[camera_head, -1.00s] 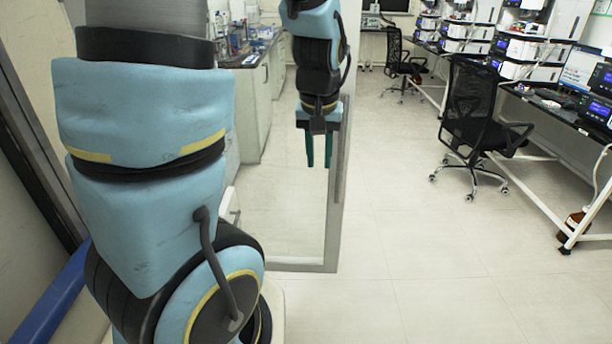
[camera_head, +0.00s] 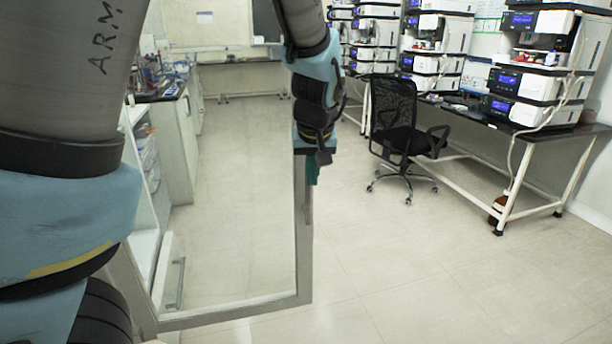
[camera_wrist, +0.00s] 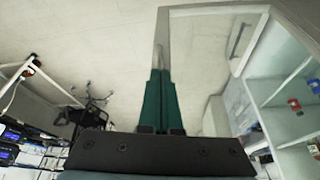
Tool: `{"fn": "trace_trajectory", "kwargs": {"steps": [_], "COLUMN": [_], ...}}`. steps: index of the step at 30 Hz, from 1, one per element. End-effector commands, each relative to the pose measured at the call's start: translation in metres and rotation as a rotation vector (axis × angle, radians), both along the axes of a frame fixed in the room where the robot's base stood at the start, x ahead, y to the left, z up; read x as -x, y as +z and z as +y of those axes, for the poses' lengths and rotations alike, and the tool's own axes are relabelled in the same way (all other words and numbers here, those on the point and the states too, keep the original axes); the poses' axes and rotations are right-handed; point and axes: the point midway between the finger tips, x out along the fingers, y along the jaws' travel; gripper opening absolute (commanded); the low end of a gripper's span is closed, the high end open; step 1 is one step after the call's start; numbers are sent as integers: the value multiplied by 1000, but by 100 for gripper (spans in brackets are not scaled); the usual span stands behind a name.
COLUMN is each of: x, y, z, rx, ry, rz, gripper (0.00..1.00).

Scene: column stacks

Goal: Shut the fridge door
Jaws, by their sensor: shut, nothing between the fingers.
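The fridge door (camera_head: 303,245) is a glass panel in a grey metal frame. It stands wide open, swung out across the floor. My gripper (camera_head: 313,170) is at the upper part of the door's free edge in the head view. In the wrist view its green fingers (camera_wrist: 160,90) are together with nothing between them. The door's frame edge (camera_wrist: 161,35) shows just beyond the fingertips there; I cannot tell whether they touch. The open side of the fridge, with shelves (camera_wrist: 285,125), shows at the right of the wrist view.
A black office chair (camera_head: 400,130) stands right of the door. Benches with white instruments (camera_head: 535,70) line the right side. The floor (camera_head: 400,280) right of the door is clear.

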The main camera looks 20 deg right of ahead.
Motion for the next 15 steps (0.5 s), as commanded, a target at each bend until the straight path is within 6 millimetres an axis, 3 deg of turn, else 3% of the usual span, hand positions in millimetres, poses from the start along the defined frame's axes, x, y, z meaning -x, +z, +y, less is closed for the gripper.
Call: {"fn": "trace_trajectory", "kwargs": {"steps": [11, 15], "x": [-28, -48], "y": [-72, -68], "z": [-7, -15], "rx": [-5, 1], "ry": [4, 4], "rz": [2, 0], "gripper": [0, 0]}}
